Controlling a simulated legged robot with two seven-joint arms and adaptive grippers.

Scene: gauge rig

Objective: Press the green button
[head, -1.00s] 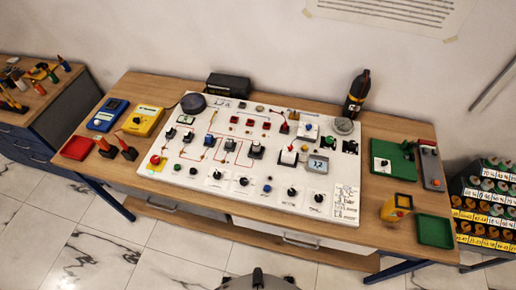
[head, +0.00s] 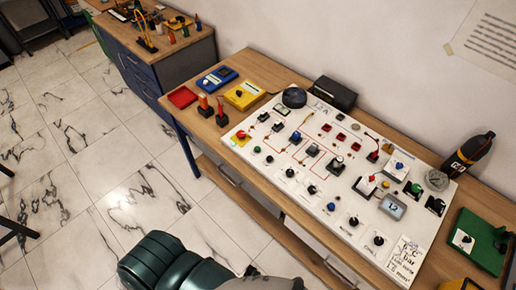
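The white panel (head: 300,194) lies on the wooden table, crowded with knobs, switches and buttons. Near its left end, beside a red button on a yellow base (head: 241,135), are two small dark round buttons, one (head: 257,149) and another (head: 270,159). They look dark green, but they are too small to tell for sure. A blue button (head: 331,206) sits nearer the panel's front edge. Neither of my grippers shows. A dark teal and grey part of my own body is at the bottom, apart from the panel.
Left on the table are a red tray (head: 182,97), a blue meter (head: 217,78) and a yellow meter (head: 244,95). A black box (head: 333,93) and a dark bottle (head: 468,155) stand behind the panel.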

